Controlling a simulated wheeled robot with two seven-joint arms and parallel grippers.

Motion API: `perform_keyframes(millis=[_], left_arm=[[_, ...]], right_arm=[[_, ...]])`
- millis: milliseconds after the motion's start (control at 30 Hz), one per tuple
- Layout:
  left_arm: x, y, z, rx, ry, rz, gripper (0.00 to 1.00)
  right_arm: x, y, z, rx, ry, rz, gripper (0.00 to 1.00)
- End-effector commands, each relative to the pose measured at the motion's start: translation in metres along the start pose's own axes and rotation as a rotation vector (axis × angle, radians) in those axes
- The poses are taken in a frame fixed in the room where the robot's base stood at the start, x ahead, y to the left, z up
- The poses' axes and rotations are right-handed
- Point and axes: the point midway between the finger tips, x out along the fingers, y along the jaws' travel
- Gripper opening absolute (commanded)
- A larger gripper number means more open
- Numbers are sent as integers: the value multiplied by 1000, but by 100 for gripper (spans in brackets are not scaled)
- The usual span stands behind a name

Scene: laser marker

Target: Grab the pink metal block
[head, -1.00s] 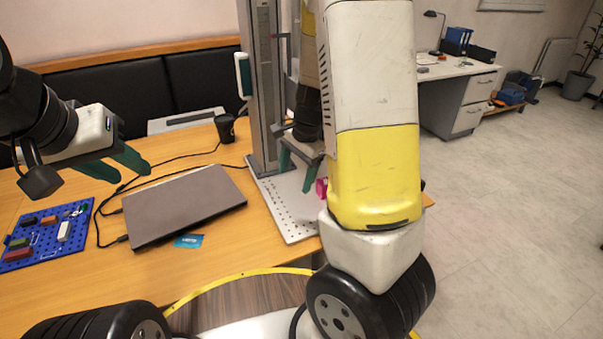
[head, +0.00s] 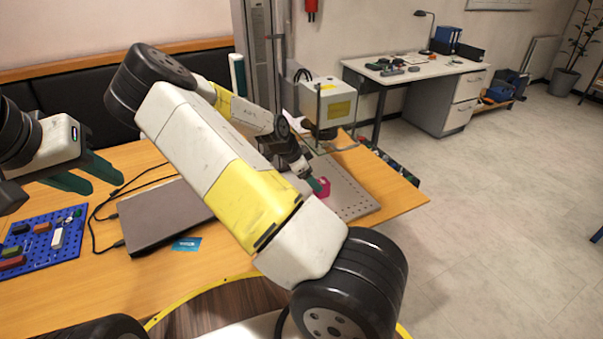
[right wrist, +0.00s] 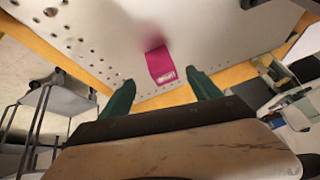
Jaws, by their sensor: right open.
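The pink metal block (head: 321,188) sits on the perforated metal plate (head: 355,200) of the laser marker. In the right wrist view the block (right wrist: 160,65) lies ahead of my right gripper (right wrist: 160,88), between the lines of its two green fingers. That gripper is open, and the block looks clear of both fingers. In the head view my right gripper (head: 318,186) is at the block, partly hidden by my arm. My left gripper (head: 95,178) is open and empty above the left part of the table.
The laser marker's head (head: 328,105) hangs over the plate on a tall column (head: 262,60). A closed laptop (head: 165,215), a blue card (head: 186,244) and a blue pegboard (head: 45,245) with several small parts lie to the left on the wooden table.

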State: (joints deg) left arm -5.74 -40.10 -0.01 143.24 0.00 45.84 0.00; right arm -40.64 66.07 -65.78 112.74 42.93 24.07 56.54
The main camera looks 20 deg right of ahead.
Motion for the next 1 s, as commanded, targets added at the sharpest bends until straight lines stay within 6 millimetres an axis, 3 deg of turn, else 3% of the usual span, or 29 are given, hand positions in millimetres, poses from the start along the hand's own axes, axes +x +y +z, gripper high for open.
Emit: perform_keyframes(millis=[267, 600, 900, 933, 1000], left_arm=[[0, 0, 0, 0, 0, 0, 36], [0, 0, 0, 0, 0, 0, 36], [0, 0, 0, 0, 0, 0, 36], [0, 0, 0, 0, 0, 0, 36], [0, 0, 0, 0, 0, 0, 36]], right_arm=[[24, -2, -4, 7, 14, -4, 73], [70, -4, -8, 6, 13, -3, 73], [76, -5, -7, 5, 12, -6, 73], [76, -5, -7, 5, 12, -6, 71], [76, -5, -7, 5, 12, -5, 57]])
